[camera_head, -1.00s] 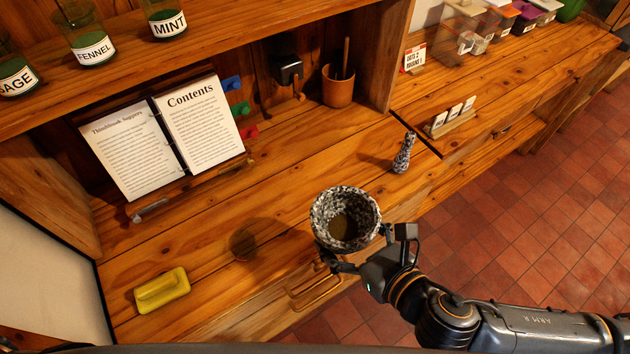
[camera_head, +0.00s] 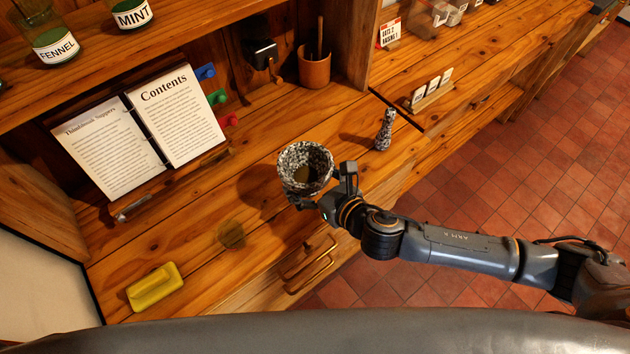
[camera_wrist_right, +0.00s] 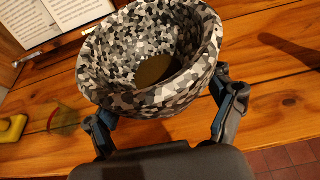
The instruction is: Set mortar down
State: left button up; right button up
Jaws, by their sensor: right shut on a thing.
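The mortar (camera_head: 303,160) is a speckled black, white and grey bowl with something brownish at its bottom. My right gripper (camera_head: 322,198) is shut on it at its near side. In the right wrist view the mortar (camera_wrist_right: 145,60) sits upright or nearly so between the two fingers (camera_wrist_right: 165,115). A shadow lies on the wood left of the mortar; I cannot tell for sure whether its base touches the counter. The speckled pestle (camera_head: 384,130) stands upright on the counter to the right, apart from the mortar. My left gripper is not in view.
A yellow scrubber-like block (camera_head: 155,288) lies at the counter's front left, with a round dark stain (camera_head: 232,234) nearby. An open recipe book (camera_head: 140,132) stands behind. A brown pot (camera_head: 314,66) and a card holder (camera_head: 432,96) stand farther back. The middle of the wooden counter (camera_head: 200,215) is clear.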

jog(key=shift+w+a+f, duration=0.25)
jog(key=shift+w+f, duration=0.2)
jog(key=shift+w, duration=0.15)
notch_tip(320, 180, down, 3)
jog(key=shift+r, duration=0.1)
jog(key=shift+f, duration=0.3)
jog(key=o, duration=1.7)
jog(key=shift+s+f, duration=0.1)
jog(key=shift+f, duration=0.05)
jog(key=b+v, duration=0.1)
jog(key=v, duration=1.1)
